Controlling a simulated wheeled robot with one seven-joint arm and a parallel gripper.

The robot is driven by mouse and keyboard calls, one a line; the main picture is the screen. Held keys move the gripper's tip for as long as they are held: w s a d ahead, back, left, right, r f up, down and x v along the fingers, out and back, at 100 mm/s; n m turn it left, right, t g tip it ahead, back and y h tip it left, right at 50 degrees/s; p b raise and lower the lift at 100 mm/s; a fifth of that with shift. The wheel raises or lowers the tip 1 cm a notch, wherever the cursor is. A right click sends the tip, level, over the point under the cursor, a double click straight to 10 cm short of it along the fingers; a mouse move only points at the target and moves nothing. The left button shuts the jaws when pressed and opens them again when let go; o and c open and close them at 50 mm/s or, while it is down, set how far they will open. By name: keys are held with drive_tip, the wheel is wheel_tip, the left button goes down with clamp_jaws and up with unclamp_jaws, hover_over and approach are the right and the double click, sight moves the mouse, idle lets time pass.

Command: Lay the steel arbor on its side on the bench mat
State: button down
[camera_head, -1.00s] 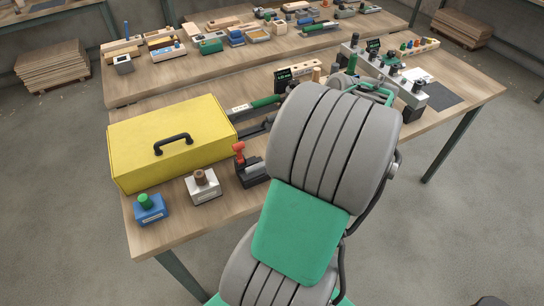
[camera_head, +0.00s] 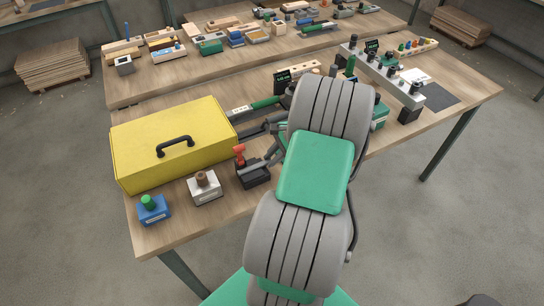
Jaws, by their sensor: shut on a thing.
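I cannot make out the steel arbor in this view. A dark flat rectangle (camera_head: 441,96), which looks like the bench mat, lies at the right end of the near bench. Its visible part is bare. My arm's grey and green links reach up over the middle of the bench and hide what is behind them. I cannot make out my gripper's fingertips or what they hold. Small grey parts show at the arm's left edge, but I cannot tell whether they belong to my gripper.
A yellow case (camera_head: 172,145) fills the bench's left part. A blue block (camera_head: 153,211), a white block (camera_head: 205,189) and a red-topped clamp (camera_head: 250,172) stand along the front edge. A long grey fixture (camera_head: 384,75) stands left of the dark rectangle. The back bench (camera_head: 160,87) is crowded.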

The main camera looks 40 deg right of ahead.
drive_tip(key=shift+f, duration=0.15)
drive_tip(key=c, duration=1.3)
unclamp_jaws()
drive_tip(key=shift+c, duration=0.2)
drive_tip(key=shift+f+b, duration=0.15)
drive_tip(key=shift+b, duration=0.4)
